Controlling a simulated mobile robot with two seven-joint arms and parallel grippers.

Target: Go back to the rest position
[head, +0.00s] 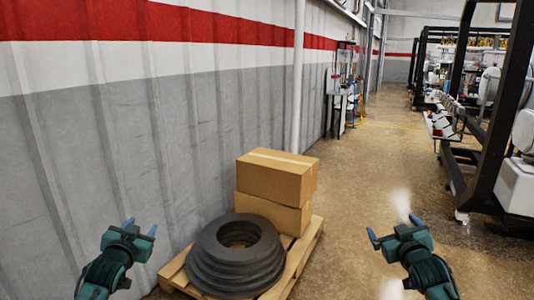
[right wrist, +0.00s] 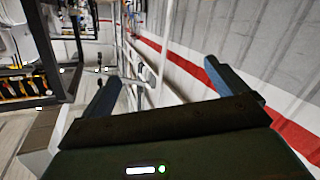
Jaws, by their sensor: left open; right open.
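My left gripper (head: 141,228) is at the lower left in the head view, with its blue fingers apart and nothing between them. It shows in front of the grey wall, left of the pallet. My right gripper (head: 393,228) is at the lower right in the head view, over the open floor, also with its fingers apart and empty. In the right wrist view its two blue fingers (right wrist: 172,85) stand wide apart with only distant background between them. Neither gripper touches anything that I can see.
A wooden pallet (head: 312,240) bears stacked dark rings (head: 236,270) and two cardboard boxes (head: 277,175), close to the corrugated wall (head: 150,150). A black-framed machine (head: 490,130) stands at the right. The brown floor (head: 370,170) between is clear.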

